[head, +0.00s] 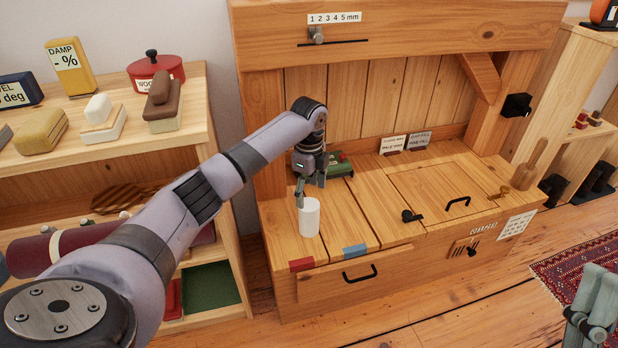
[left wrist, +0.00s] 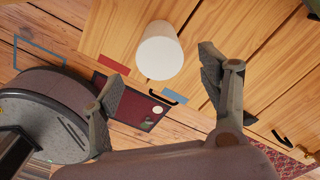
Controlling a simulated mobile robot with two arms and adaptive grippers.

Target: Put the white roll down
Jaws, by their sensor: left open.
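The white roll (head: 309,217) stands upright on the left part of the wooden bench top (head: 345,217), behind a red and a blue strip on the front edge. My left gripper (head: 311,192) is open just above and behind the roll in the head view. In the left wrist view the roll (left wrist: 160,52) appears beyond the spread fingers of the left gripper (left wrist: 158,84), with gaps on both sides and nothing held. A grey-green part of my right gripper (head: 592,312) shows at the lower right edge; its fingertips cannot be made out.
A green object (head: 338,165) lies behind the gripper on the bench. Black handles and a wooden mallet (head: 528,165) are farther right. A shelf (head: 205,115) with blocks and a red pot (head: 156,70) stands left. The bench top right of the roll is mostly clear.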

